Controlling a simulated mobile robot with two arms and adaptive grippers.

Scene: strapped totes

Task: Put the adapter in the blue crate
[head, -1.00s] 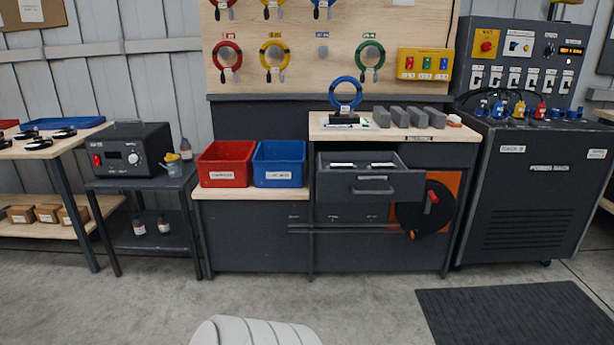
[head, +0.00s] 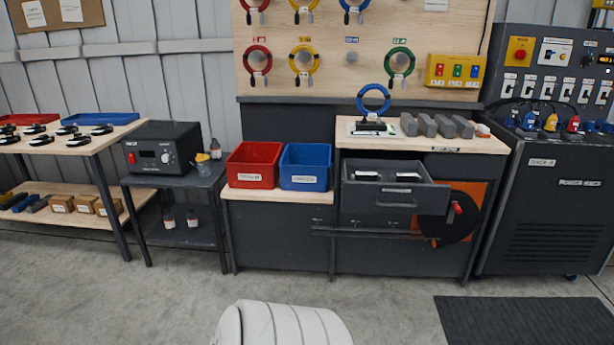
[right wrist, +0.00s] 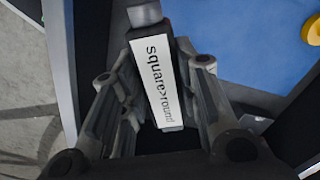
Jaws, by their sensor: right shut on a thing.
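My right gripper (right wrist: 157,98) shows only in the right wrist view. It is shut on the adapter (right wrist: 160,75), a dark block with a white label reading "square>round". The blue crate (head: 304,184) stands on the lower wooden top in the middle of the head view, right beside a red crate (head: 252,182). Its front carries a white label. The held adapter and both grippers are out of the head view. My left gripper is in neither view.
An open grey drawer (head: 395,200) with white-labelled pieces sticks out right of the blue crate. A small dark table (head: 180,180) with a black device stands left. A dark mat (head: 520,318) lies on the floor at right.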

